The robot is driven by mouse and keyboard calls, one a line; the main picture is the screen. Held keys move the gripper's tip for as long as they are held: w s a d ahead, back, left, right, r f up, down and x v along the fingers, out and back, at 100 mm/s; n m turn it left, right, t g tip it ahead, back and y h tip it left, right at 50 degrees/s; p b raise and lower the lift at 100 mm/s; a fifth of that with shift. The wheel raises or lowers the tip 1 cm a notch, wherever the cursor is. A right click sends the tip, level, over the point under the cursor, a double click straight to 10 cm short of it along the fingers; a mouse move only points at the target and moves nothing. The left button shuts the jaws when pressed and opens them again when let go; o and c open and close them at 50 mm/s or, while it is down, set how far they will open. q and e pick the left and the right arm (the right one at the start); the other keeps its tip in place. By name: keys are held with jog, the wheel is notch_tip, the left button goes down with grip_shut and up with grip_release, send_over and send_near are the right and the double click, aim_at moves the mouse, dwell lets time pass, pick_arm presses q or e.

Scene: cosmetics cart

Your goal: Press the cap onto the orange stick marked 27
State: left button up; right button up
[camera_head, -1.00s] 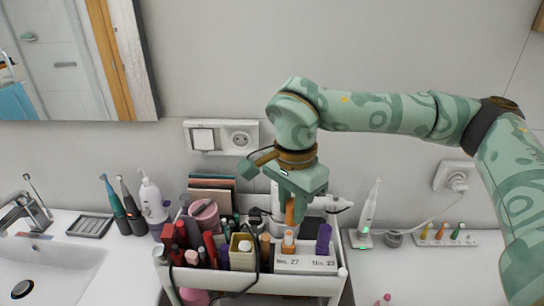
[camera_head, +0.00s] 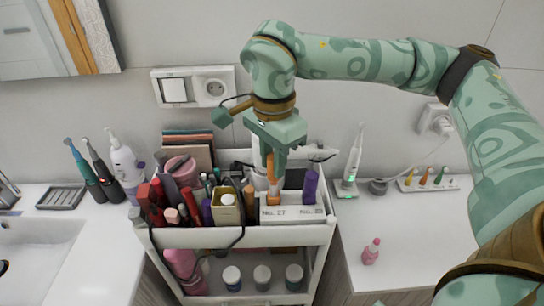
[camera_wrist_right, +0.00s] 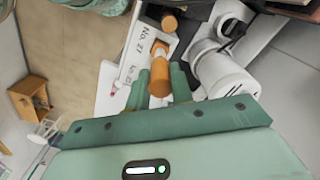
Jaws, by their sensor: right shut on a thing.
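My right gripper (camera_head: 271,165) points down over the white holder (camera_head: 292,213), whose front labels read No. 27 and No. 23. It is shut on an orange cap (camera_wrist_right: 159,78), which shows between the fingers in the wrist view. The orange stick marked 27 (camera_head: 273,200) stands upright in the holder right under the cap; its top also shows in the wrist view (camera_wrist_right: 158,48). Cap and stick look lined up and very close; I cannot tell whether the cap is seated. A purple stick (camera_head: 310,187) stands at the No. 23 place. My left gripper is out of view.
A white appliance (camera_wrist_right: 222,72) lies close beside the gripper. A toothbrush on a charger (camera_head: 353,165) stands right of the cart.

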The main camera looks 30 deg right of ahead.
aim_at(273, 183)
jog(key=shift+f, duration=0.35)
dwell(0.7)
jog(key=shift+p, duration=0.45)
dwell(0.4)
jog(key=shift+f+b, duration=0.5)
jog(key=shift+f, duration=1.35)
dwell(1.4)
jog(key=o, duration=1.5)
notch_tip(273, 183, up, 8)
jog(key=p, duration=0.7)
jog(key=shift+p, duration=0.3)
